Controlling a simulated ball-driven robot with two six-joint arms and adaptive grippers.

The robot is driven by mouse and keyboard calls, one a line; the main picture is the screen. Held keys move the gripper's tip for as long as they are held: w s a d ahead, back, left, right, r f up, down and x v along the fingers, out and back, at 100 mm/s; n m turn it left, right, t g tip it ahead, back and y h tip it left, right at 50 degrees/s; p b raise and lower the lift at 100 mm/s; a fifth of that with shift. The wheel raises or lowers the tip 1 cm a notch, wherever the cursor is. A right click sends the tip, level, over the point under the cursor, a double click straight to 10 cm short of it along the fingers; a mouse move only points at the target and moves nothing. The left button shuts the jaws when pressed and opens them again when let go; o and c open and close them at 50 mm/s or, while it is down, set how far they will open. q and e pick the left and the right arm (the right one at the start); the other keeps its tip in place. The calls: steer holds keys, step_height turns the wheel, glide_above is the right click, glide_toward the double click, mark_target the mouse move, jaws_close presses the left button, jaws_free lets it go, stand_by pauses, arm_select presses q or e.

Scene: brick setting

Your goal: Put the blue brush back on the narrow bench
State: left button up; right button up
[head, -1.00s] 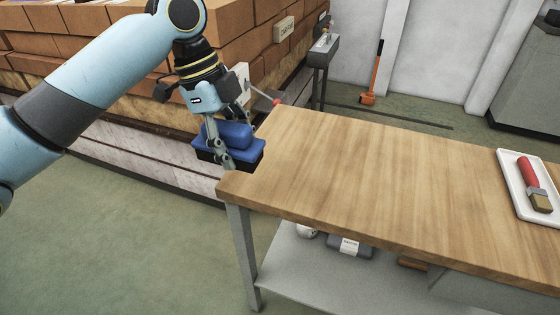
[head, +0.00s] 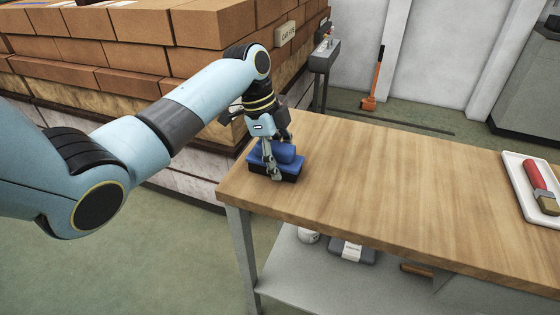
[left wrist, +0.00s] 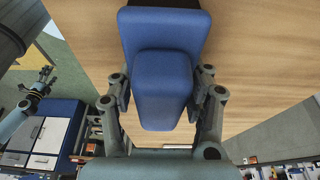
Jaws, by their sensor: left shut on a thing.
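The blue brush (head: 285,153) has a blue block and handle with a dark underside. My left gripper (head: 271,160) is shut on it, fingers on both sides of the handle. The brush is over the near left end of the wooden-topped bench (head: 380,185); I cannot tell whether its underside touches the top. In the left wrist view the brush (left wrist: 162,85) fills the middle between the two fingers, with the bench top (left wrist: 255,50) behind it.
A white tray (head: 540,214) with a red-handled paintbrush (head: 538,178) lies at the bench's right. The middle of the top is clear. Stacked bricks (head: 120,55) stand behind on the left. A lower shelf (head: 310,270) holds several items. An orange-handled tool (head: 373,80) leans on the wall.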

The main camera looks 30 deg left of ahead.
arm_select(q)
steer(key=shift+f, duration=0.2)
steer(key=o, duration=1.1)
steer(key=p+v, duration=0.1)
steer(key=v, duration=1.1)
steer(key=shift+r, duration=0.2)
